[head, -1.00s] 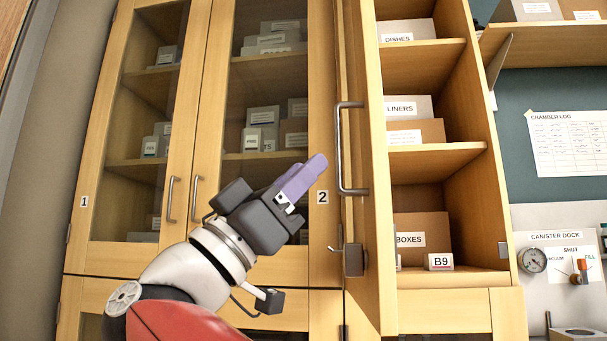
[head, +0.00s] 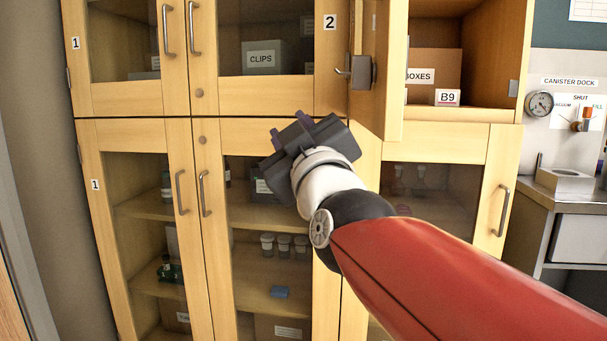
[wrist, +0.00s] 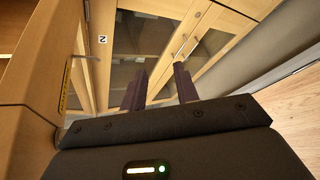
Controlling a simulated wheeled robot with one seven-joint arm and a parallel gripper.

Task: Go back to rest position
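My gripper (head: 290,127) is in the middle of the head view, in front of the glass-doored cabinet. Its dark purple fingers are spread apart with nothing between them. The wrist view shows the same gap between the two fingers (wrist: 160,85), with cabinet doors beyond. My red arm reaches in from the lower right of the head view.
An open upper cabinet door (head: 383,70) with a latch stands just above and right of my gripper. Behind it are a brown box (head: 433,72) and a B9 label (head: 447,97). Closed lower doors have handles (head: 205,193). A canister dock (head: 565,180) is at right.

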